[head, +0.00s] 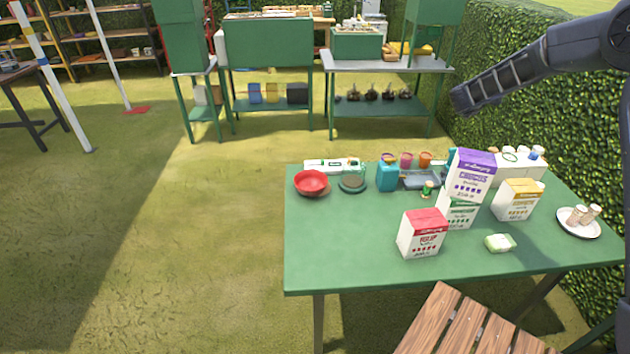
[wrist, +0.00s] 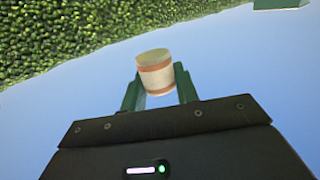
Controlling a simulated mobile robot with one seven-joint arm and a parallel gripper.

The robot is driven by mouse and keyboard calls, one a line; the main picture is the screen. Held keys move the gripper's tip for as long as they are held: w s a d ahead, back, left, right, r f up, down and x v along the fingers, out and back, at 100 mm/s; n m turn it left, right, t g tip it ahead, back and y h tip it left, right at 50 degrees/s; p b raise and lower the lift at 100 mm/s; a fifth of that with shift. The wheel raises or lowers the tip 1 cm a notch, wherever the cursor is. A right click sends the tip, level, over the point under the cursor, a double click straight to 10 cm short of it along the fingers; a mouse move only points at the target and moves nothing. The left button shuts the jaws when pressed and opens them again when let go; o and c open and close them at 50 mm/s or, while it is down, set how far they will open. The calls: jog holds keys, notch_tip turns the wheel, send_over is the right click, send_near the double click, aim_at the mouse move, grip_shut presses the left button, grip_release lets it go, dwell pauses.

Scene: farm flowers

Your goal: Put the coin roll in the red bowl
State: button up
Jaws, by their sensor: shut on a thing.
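My gripper (wrist: 157,84) is shut on a coin roll (wrist: 155,72), a short cream cylinder with orange bands, in the wrist view. The roll stands out between the two green fingers, with hedge and blue sky behind it. In the head view my gripper and the held roll cannot be made out; only part of my dark arm shows at the upper right. The red bowl (head: 311,182) sits at the back left corner of the green table (head: 340,253), and its inside looks empty.
A white plate (head: 578,229) with small cylinders stands at the table's right. A tall purple box (head: 468,180), a red-topped carton (head: 422,234) and a yellow carton (head: 516,200) stand mid-table. A glass dish (head: 352,181) is beside the bowl. The front left tabletop is clear.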

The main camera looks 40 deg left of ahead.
jog(key=s+a+f, duration=0.1)
jog(key=s+a, duration=0.9)
jog(key=a, duration=0.3)
jog(key=s+a+f, duration=0.1)
jog(key=s+a, duration=0.9)
jog(key=a, duration=0.3)
jog(key=s+a+f, duration=0.1)
jog(key=s+a, duration=0.5)
jog(key=s, duration=0.5)
jog(key=s+a+f, duration=0.1)
jog(key=s+a, duration=0.4)
jog(key=s, duration=0.5)
jog(key=s+a+f, duration=0.2)
jog(key=s+a, duration=0.4)
jog(key=s, duration=0.5)
jog(key=shift+n+y, duration=0.3)
jog(key=shift+y, duration=0.1)
jog(key=shift+w+d+f, duration=0.1)
jog(key=shift+f, duration=12.2)
jog(key=shift+f, duration=0.55)
